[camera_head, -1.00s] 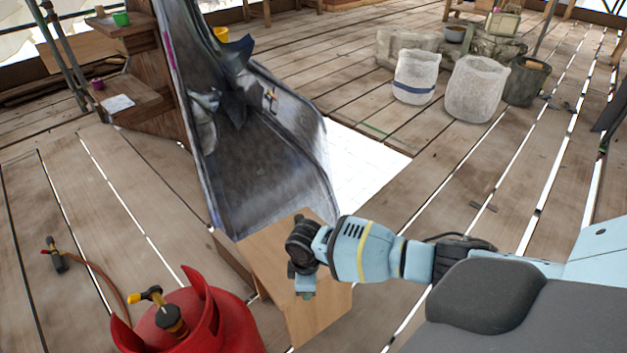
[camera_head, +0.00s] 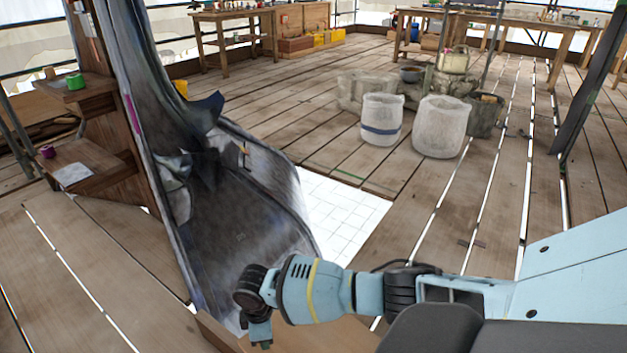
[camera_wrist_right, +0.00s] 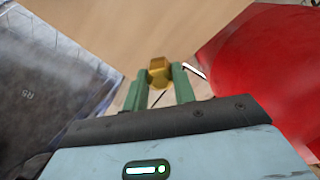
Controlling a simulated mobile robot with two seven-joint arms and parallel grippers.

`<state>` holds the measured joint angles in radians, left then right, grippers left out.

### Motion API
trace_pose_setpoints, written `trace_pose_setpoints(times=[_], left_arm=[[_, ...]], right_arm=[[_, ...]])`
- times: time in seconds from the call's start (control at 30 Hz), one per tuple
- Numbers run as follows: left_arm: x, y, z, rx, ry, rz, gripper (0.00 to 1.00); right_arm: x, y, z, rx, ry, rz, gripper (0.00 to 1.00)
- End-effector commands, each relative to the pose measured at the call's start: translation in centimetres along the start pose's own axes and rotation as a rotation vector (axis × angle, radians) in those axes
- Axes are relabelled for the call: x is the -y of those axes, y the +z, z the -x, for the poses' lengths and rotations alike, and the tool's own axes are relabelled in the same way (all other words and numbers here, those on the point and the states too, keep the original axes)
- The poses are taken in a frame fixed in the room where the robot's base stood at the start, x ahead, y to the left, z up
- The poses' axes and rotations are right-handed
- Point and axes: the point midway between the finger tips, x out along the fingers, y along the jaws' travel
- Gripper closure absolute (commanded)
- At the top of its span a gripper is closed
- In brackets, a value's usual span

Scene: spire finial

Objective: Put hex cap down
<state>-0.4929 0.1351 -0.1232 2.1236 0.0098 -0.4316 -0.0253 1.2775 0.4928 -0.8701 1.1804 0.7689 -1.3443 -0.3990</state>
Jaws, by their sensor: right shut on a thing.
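The hex cap (camera_wrist_right: 158,72) is a small gold six-sided piece between the green fingertips of my right gripper (camera_wrist_right: 160,82) in the right wrist view. The gripper is shut on it. A plain light wooden surface (camera_wrist_right: 180,30) lies below and beyond the cap; I cannot tell whether the cap touches it. In the head view my right gripper (camera_head: 260,336) hangs at the lower edge, by the foot of the dark metal sheet, and the cap is hidden there. My left gripper is not in view.
The curved dark metal sheet (camera_head: 235,225) stands left of my right arm and shows at left in the wrist view (camera_wrist_right: 45,85). A red gas cylinder (camera_wrist_right: 265,75) is close on the right there. Pale buckets (camera_head: 440,128) stand farther back on the plank floor.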

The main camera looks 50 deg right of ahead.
Motion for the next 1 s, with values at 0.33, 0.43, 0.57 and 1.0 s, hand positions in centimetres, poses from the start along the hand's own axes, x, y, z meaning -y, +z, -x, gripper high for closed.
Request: trace_pose_setpoints(times=[0.33,0.43,0.57,1.0], left_arm=[[-0.3,1.5,0.8,0.036,0.003,0.003,0.36],[-0.3,1.3,0.9,0.032,0.003,0.003,0.36],[-0.2,1.0,0.8,0.026,0.003,0.002,0.36],[-0.1,0.4,0.6,0.012,0.001,0.001,0.36]], right_arm=[[1.0,3.9,-0.4,0.005,0.001,0.000,1.00],[1.7,6.1,-0.6,0.004,0.001,0.001,1.00],[2.5,9.0,-0.9,0.005,0.001,0.001,1.00],[4.5,15.3,-1.5,0.000,0.000,0.000,1.00]])
